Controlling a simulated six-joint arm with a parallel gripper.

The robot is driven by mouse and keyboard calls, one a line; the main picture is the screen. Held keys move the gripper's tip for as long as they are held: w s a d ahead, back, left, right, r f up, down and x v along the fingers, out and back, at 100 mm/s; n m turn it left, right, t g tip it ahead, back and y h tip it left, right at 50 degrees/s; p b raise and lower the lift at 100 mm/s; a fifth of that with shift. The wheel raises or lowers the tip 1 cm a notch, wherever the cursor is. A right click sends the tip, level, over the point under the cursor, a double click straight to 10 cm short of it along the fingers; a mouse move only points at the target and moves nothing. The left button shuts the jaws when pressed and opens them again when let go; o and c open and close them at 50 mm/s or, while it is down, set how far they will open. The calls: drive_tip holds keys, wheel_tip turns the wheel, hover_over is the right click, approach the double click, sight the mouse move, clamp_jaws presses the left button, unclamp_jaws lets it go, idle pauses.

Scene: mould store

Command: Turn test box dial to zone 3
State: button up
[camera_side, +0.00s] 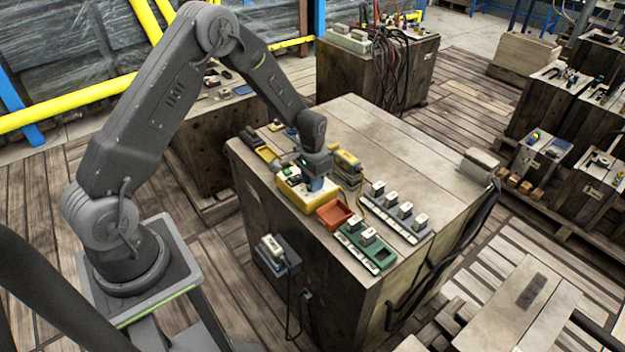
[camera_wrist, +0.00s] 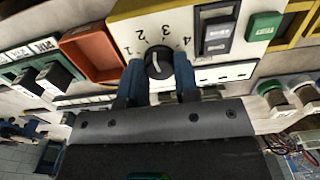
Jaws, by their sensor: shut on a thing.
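The test box (camera_side: 300,200) is a yellow box with a white top on the wooden crate bench. In the wrist view, its white panel (camera_wrist: 205,20) carries a black dial (camera_wrist: 158,61) with a white pointer line, and the figures 1, 2, 3 and 4 are set around it. The upper end of the line leans slightly left and seems to lie between 2 and 3; the exact setting is unclear. My gripper (camera_side: 316,183) is down over the box. In the wrist view, its blue fingers (camera_wrist: 160,75) stand on both sides of the dial, shut on it.
On the panel, a dark rocker switch (camera_wrist: 217,35) and a green button (camera_wrist: 264,26) sit right of the dial. An orange tray (camera_side: 334,213) is close beside the box. A green strip (camera_side: 365,246) and a grey strip (camera_side: 398,212) with white blocks lie beyond.

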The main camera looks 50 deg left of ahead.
drive_tip(key=m, duration=0.5)
drive_tip(key=shift+m, duration=0.3)
idle(0.4)
drive_tip(key=o, duration=0.9)
drive_tip(key=shift+o, duration=0.2)
drive_tip(key=shift+r, duration=0.1)
wheel_tip(320, 180, up, 14)
